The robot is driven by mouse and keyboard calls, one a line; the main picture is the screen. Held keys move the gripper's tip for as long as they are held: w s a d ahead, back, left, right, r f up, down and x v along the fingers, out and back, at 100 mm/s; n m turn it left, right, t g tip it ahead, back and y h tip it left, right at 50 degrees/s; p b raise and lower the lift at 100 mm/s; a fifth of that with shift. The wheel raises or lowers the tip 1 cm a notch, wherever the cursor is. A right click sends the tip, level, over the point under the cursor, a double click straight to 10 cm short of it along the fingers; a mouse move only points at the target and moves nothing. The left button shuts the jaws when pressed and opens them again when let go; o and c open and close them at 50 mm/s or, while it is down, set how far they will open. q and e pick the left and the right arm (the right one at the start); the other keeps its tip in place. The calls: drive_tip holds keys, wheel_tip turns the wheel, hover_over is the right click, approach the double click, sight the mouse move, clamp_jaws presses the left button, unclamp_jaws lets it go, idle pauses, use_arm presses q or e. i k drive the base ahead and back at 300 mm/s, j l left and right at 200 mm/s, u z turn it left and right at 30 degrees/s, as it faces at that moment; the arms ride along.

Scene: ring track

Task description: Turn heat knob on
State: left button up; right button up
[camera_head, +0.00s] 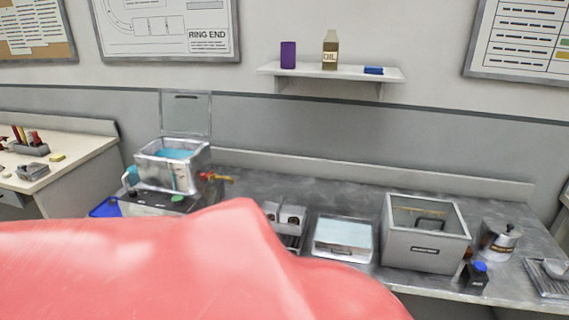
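No knob can be made out clearly as the heat knob. A metal tank (172,168) with blue liquid and a raised lid stands on a unit at the left of the grey bench. The unit has a dark panel (150,197) with a green round part (178,198). A brass fitting with a red part (214,177) sticks out at the tank's right. A small metal unit (285,216) with round parts on its front stands right of it, its lower left hidden. Neither of my grippers is in view.
A large pink-red shape (190,270) close to the camera hides the lower left. The bench (335,190) also holds a shallow tray (343,255), a grey box (425,251), a metal pot (498,240) and a blue-capped bottle (475,277). A wall shelf (350,74) hangs above.

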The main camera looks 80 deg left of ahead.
sight(133, 193)
drive_tip(key=u, duration=3.6)
